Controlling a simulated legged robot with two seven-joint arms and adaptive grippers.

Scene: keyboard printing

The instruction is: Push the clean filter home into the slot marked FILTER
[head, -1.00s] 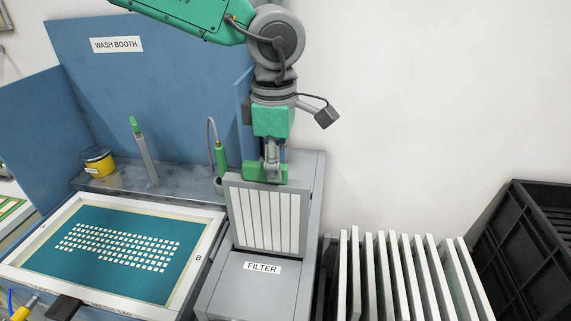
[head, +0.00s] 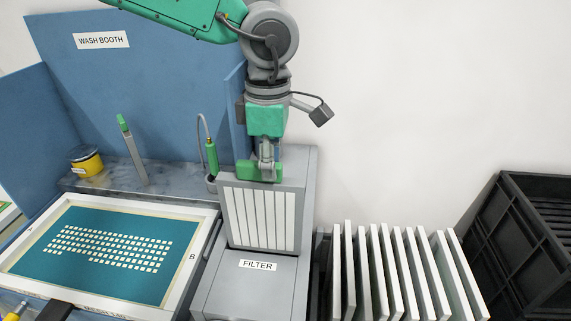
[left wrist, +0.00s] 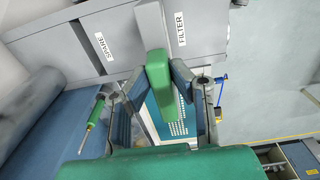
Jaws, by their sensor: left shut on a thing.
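The clean filter (head: 260,218) is a grey frame with white pleats. It stands upright at the grey housing marked FILTER (head: 257,265), its pleated face showing above the label. I cannot tell how deep it sits in the slot. My left gripper (head: 266,163) comes down from above and is shut on the green handle (head: 250,170) at the filter's top. In the left wrist view the handle (left wrist: 158,75) lies between the two fingers, with the filter's grey edge beyond it and the FILTER label (left wrist: 180,28) to its right. My right gripper is not in view.
A screen frame with a teal mesh (head: 60,268) lies left of the housing. The blue wash booth (head: 70,100) stands behind it, with a green spray tool (head: 211,157). Several upright white panels (head: 410,270) and a black crate (head: 525,250) stand to the right.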

